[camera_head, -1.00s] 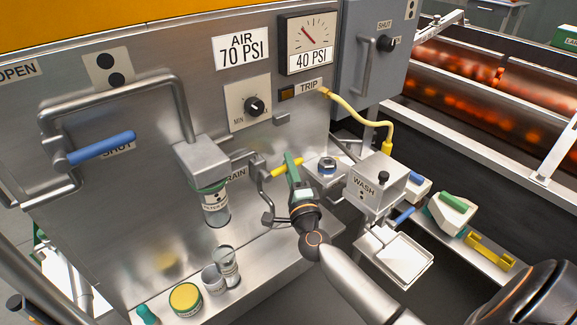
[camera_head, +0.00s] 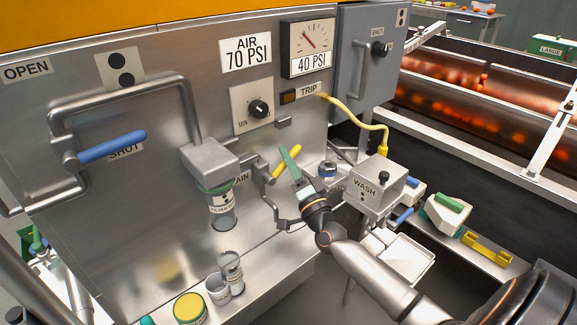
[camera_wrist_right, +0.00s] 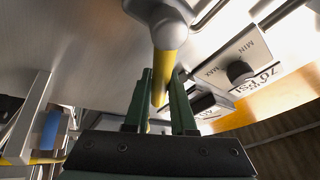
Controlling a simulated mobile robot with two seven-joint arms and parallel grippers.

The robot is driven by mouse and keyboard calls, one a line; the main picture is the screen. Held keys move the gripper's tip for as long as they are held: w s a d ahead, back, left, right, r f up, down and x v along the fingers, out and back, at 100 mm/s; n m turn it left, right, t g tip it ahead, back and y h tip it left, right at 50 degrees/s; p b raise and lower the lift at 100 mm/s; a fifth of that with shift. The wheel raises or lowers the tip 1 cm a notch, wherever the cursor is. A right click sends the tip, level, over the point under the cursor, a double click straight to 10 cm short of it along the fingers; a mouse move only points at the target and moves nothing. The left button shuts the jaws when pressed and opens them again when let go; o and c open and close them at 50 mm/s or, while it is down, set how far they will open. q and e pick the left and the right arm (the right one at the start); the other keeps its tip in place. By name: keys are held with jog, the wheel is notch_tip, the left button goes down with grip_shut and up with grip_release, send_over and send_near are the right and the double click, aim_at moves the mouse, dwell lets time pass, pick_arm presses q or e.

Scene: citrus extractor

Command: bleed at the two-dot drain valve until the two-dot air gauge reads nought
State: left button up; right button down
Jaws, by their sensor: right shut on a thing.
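The yellow drain valve handle (camera_head: 291,157) slants up to the right beside the partly hidden DRAIN label (camera_head: 240,178). My right gripper (camera_head: 288,160) has its green fingers at this handle. The wrist view shows the yellow handle (camera_wrist_right: 158,78) between the fingers of my right gripper (camera_wrist_right: 162,85), which is shut on it. The air gauge (camera_head: 308,46) has a red needle pointing up-left, off its lower end, and a 40 PSI plate below. A two-dot plate (camera_head: 120,69) is on the panel at the upper left. My left gripper is not in view.
A blue-handled lever (camera_head: 112,147) and grey pipe stick out at left. The filter bowl (camera_head: 222,212) hangs left of the valve. The WASH box (camera_head: 376,187) stands close on the right, with a yellow hose (camera_head: 372,120) above. Jars (camera_head: 190,307) stand on the ledge below.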

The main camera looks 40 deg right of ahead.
aim_at(283, 168)
jog(key=n, duration=0.1)
jog(key=n+y, duration=0.1)
jog(key=shift+a+r+n+t, duration=0.3)
jog(key=shift+a+r+n, duration=0.05)
jog(key=shift+n, duration=0.05)
jog(key=shift+a+r+n+y, duration=0.15)
jog(key=shift+r+n+y, duration=0.05)
jog(key=shift+n+y, duration=0.45)
jog(key=shift+a+r+n+y, duration=0.1)
jog(key=shift+a+n+y, duration=0.1)
jog(key=shift+n, duration=0.35)
jog(key=shift+a+r+n+y, duration=0.1)
jog(key=shift+n+y, duration=0.05)
jog(key=shift+n, duration=0.35)
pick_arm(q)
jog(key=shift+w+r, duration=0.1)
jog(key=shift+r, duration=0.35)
pick_arm(e)
jog(key=shift+s+a+r+n+y, duration=0.15)
jog(key=shift+a+n+y, duration=0.2)
jog(key=shift+n, duration=0.3)
jog(key=shift+w+a+r+n+y, duration=0.1)
jog(key=shift+r+n+y, duration=0.05)
jog(key=shift+n+y, duration=0.4)
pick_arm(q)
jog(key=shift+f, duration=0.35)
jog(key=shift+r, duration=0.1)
pick_arm(e)
jog(key=c, duration=0.8)
grip_release()
